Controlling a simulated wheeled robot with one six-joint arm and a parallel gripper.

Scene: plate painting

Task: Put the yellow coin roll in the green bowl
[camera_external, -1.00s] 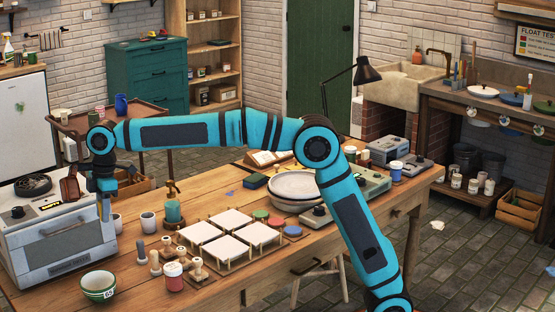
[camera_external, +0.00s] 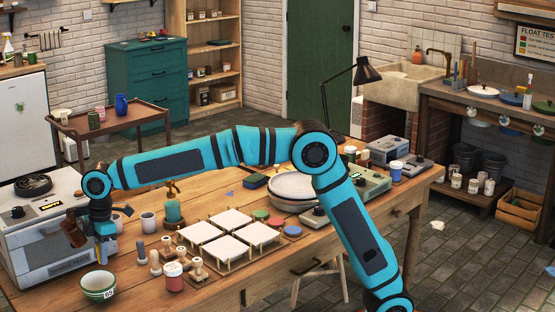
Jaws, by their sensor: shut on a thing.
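My gripper (camera_external: 107,252) points down just above and behind the bowl, in front of the grey machine. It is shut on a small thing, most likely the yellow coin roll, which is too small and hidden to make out. No yellow coin roll shows clearly anywhere else on the table.
The grey machine (camera_external: 45,240) stands close on the left. Wooden-handled stamps (camera_external: 155,262) and a red-and-white jar (camera_external: 173,277) stand right of the bowl.

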